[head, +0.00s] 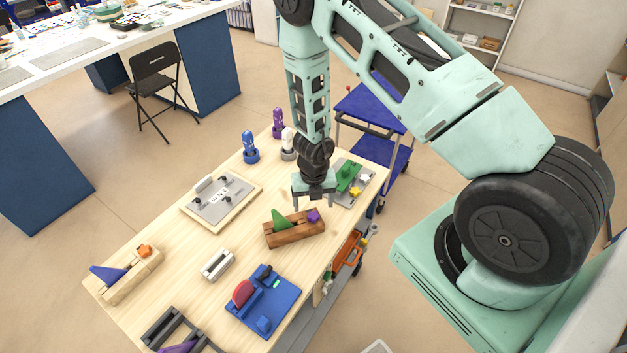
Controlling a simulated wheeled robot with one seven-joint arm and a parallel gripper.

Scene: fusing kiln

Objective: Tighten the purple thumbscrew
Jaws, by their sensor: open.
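A small purple thumbscrew (314,217) sits at the right end of a brown wooden block (283,239) on the workbench. The exact height gap cannot be told from this one view.
A light wooden block (125,279) with a blue wedge and orange knob lies at left. A blue fixture (281,304), a white block (218,264), a grey plate (216,206) and a green-topped fixture (347,178) surround the brown block. Blue and purple upright pieces stand behind.

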